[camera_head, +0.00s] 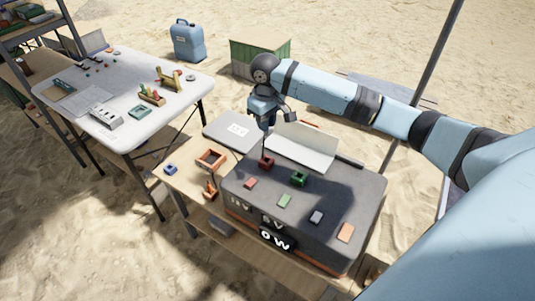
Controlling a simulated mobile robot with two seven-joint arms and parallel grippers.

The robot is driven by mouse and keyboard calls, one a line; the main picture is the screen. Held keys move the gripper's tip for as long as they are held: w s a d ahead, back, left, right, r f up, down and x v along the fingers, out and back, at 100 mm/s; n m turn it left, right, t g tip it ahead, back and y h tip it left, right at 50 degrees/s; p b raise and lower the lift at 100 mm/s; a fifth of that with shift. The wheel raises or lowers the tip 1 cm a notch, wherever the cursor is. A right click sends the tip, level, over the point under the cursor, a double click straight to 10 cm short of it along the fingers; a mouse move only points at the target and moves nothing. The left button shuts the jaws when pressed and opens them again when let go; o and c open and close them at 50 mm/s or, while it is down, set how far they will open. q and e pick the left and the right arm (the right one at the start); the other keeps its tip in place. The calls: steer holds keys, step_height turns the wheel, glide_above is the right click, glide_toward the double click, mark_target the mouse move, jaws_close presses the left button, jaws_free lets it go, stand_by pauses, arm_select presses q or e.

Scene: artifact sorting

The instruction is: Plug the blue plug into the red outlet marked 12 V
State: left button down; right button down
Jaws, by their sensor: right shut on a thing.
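A dark grey power box (341,189) stands on a low wooden table, with 12 V and other white markings on its front edge. A dark red block (266,163), which looks like the red outlet, sits on its top at the back left. A small blue block (171,169) lies at the table's left end; I cannot tell whether it is the blue plug. My right gripper (267,124) points down above the red block, shut on a small dark thing too unclear to name. A thin dark line runs below it towards the red block. My left gripper is not in view.
A green block (299,178) and several flat coloured pads share the box top. An open laptop-like panel (302,149) and a grey case (231,131) stand behind. A wooden tray (211,159) is left of the box. A white table (185,92) holds tools.

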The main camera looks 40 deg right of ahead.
step_height(320, 180, down, 13)
steer(key=shift+r+b, duration=0.1)
steer(key=shift+b, duration=0.3)
steer(key=c, duration=1.1)
jaws_free()
steer(key=shift+r, duration=0.2)
step_height(320, 180, up, 12)
steer(key=shift+f+p, duration=0.15)
steer(key=shift+p, duration=0.3)
